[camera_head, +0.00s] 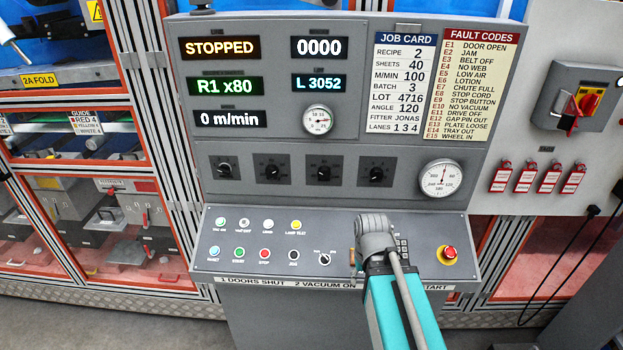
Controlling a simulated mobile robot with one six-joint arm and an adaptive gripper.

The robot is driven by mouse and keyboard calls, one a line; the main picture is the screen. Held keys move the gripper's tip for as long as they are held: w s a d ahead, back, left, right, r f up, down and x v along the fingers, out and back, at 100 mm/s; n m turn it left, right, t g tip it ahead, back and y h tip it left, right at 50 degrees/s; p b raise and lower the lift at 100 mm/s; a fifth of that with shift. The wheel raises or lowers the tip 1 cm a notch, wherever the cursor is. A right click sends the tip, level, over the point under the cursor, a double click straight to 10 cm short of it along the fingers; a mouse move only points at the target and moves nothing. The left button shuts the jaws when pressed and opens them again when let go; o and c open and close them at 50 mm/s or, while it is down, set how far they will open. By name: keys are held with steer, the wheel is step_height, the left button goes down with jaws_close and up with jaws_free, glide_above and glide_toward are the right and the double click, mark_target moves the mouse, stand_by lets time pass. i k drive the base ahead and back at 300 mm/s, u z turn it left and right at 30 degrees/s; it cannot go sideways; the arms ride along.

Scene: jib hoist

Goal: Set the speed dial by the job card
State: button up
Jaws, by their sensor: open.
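The job card (401,83) on the upper panel reads recipe 2, sheets 40, m/min 100, batch 3, lot 4716, angle 120, lanes 1 3 4. Below the displays is a row of black knobs: a leftmost knob (225,168), a second dial (274,172), a third dial (323,172) and a rightmost dial (376,174). Their labels and scales are too small to read, so I cannot tell which sets speed. The speed display (230,118) reads 0 m/min. My gripper (356,258) is at the sloped desk, below the rightmost dial, mostly hidden by my wrist.
Displays read STOPPED (220,48), R1 x80, 0000 and L 3052. The desk has several buttons (264,253) left of my arm and a red stop button (449,252) right of it. A round gauge (440,180) sits right of the dials. The fault codes card (480,90) is upper right.

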mark_target(324, 173)
steer(key=u, duration=0.3)
steer(key=k, duration=1.35)
steer(key=z, duration=0.45)
steer(key=i, duration=1.05)
steer(key=u, duration=0.05)
